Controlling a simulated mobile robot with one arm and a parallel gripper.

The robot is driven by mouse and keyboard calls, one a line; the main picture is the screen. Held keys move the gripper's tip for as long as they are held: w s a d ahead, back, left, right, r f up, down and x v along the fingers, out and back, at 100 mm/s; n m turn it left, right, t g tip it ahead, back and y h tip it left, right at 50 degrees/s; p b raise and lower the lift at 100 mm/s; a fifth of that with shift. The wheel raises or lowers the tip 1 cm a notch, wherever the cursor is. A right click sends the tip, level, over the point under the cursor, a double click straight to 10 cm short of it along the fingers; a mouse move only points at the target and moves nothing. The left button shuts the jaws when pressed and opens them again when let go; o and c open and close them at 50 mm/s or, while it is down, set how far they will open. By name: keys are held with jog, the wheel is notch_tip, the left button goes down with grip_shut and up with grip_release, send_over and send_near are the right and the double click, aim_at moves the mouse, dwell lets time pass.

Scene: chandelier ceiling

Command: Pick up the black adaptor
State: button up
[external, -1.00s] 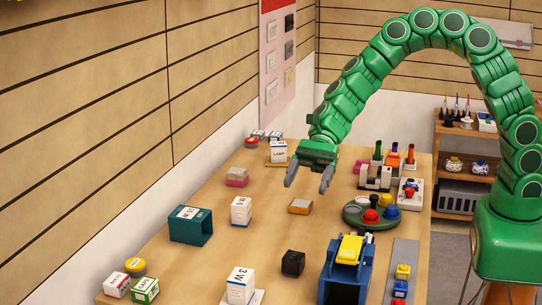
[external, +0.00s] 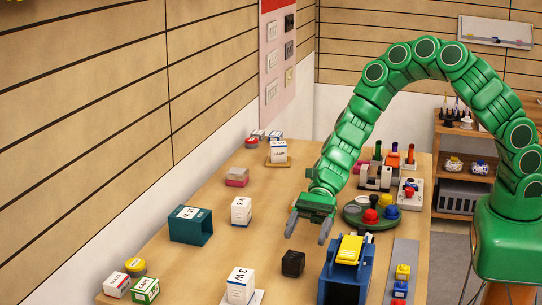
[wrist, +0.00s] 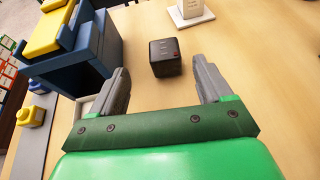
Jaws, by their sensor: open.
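The black adaptor (external: 292,263) is a small dark cube standing on the wooden table, left of the blue block with the yellow top. It also shows in the wrist view (wrist: 165,58), beyond and between my fingertips, with small markings on its faces. My gripper (external: 309,232) is open and empty, above the table and a little farther back than the adaptor. In the wrist view its two grey fingers (wrist: 165,82) are spread wide, with the adaptor apart from both.
The blue block with yellow top (external: 345,270) stands close to the adaptor's right. A white box (external: 240,285) on a white plate is at its front left. A teal open box (external: 190,226) and a white carton (external: 241,211) stand farther left. Bare table surrounds the adaptor.

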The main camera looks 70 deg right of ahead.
aim_at(296, 252)
jog(key=shift+a+f, duration=0.15)
jog(key=shift+f, duration=0.25)
jog(key=shift+x, duration=1.15)
jog(key=shift+w+x, duration=0.15)
jog(key=shift+x, duration=1.15)
jog(key=shift+w+x, duration=0.2)
jog(key=shift+x, duration=1.1)
jog(key=shift+r, duration=0.15)
jog(key=c, duration=1.1)
